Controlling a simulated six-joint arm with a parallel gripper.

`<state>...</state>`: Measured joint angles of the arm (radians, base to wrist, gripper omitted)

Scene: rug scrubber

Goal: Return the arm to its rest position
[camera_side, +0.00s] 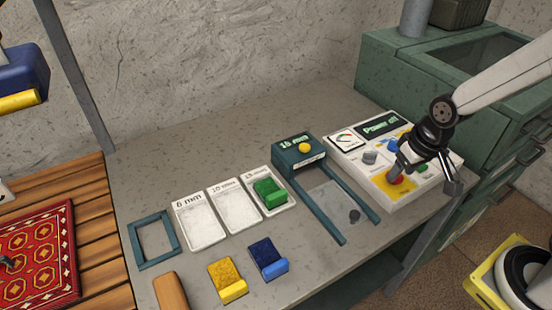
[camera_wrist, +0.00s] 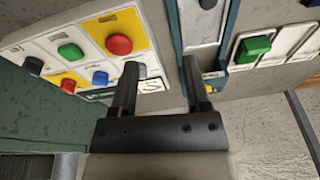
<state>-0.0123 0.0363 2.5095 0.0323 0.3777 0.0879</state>
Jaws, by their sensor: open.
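My gripper (camera_side: 424,184) is over the front right of the white control panel (camera_side: 400,207), with its fingers apart and nothing between them. In the side view, one finger overlaps the red button (camera_side: 396,180) on its yellow plate; the other is past the panel's right edge. In the wrist view, the fingers (camera_wrist: 160,66) are spread. The red button (camera_wrist: 119,44) shows left of the left finger, apart from it in the picture. Whether anything is touched is not clear. The panel's dark display (camera_side: 381,125) reads "Power" and a short word.
A teal-framed slot unit (camera_side: 299,151) stands left of the panel. White labelled trays (camera_side: 200,224) hold a green block (camera_side: 269,193). Yellow (camera_side: 227,280) and blue (camera_side: 267,258) blocks lie in front. A green machine (camera_side: 400,62) is behind the arm. A rug (camera_side: 35,250) lies far left.

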